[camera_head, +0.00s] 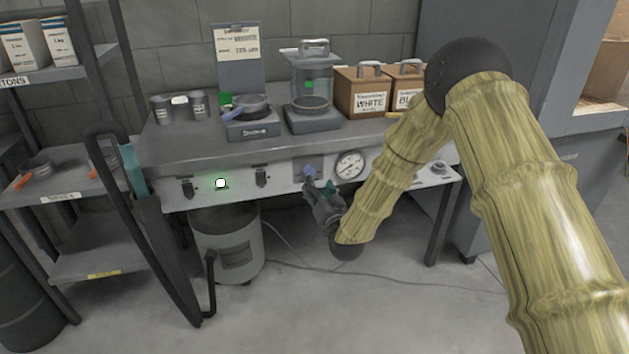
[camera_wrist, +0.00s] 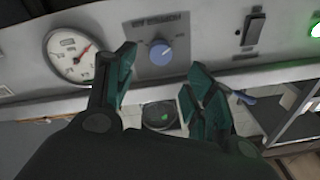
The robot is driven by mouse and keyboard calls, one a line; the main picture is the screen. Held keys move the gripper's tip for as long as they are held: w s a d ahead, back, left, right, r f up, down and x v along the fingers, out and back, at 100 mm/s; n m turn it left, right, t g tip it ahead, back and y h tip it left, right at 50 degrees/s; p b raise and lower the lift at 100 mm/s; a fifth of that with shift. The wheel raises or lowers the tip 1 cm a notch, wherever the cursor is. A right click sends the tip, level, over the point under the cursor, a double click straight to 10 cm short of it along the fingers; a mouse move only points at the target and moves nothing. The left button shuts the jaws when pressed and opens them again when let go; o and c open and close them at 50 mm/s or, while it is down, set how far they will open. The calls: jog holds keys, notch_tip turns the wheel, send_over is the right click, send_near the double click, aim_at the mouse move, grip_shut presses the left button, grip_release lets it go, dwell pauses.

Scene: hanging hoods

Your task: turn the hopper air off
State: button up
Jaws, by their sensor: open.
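A round blue knob (camera_head: 309,171) sits on a grey plate on the front panel, left of a dial gauge. In the wrist view the knob (camera_wrist: 161,53) shows between my fingertips, on a plate with small dark lettering that I cannot read clearly. Its pointer setting is too small to tell. My gripper (camera_head: 319,187) is open, with green fingertips just below and in front of the knob. In the wrist view the fingers of my gripper (camera_wrist: 162,68) are spread to either side of the knob, with nothing between them. Contact with the knob is not visible.
The dial gauge (camera_head: 350,165) is right of the knob. A black switch (camera_head: 261,176) and a lit green lamp (camera_head: 221,183) are to its left. A scale (camera_head: 252,124) and WHITE box (camera_head: 362,92) stand on the bench. A grey drum (camera_head: 228,245) stands underneath.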

jog(key=shift+v, duration=2.45)
jog(key=s+d+f+g+h, duration=0.1)
jog(key=s+d+f+g, duration=0.1)
jog(key=s+f, duration=0.3)
jog(key=s+d+f+g, duration=0.1)
jog(key=s+f+g, duration=0.15)
jog(key=f, duration=0.55)
jog(key=s+d+f+g+h, duration=0.1)
jog(key=s+d+f+g, duration=0.25)
jog(key=s+f, duration=0.5)
jog(key=s+d+f+n+g+h, duration=0.1)
jog(key=s+d+f+g, duration=0.3)
jog(key=s, duration=0.8)
jog(key=s+d+f+g+h, duration=0.1)
jog(key=s+d+f+g, duration=0.15)
jog(key=s+f, duration=0.6)
jog(key=s+d+r+g+h+p, duration=0.1)
jog(key=s+d+g, duration=0.15)
jog(key=s, duration=0.65)
jog(key=s+d+r+g, duration=0.1)
jog(key=s+d, duration=0.2)
jog(key=s, duration=0.6)
notch_tip(320, 180, up, 20)
jog(key=p, duration=2)
jog(key=shift+w+f, duration=0.2)
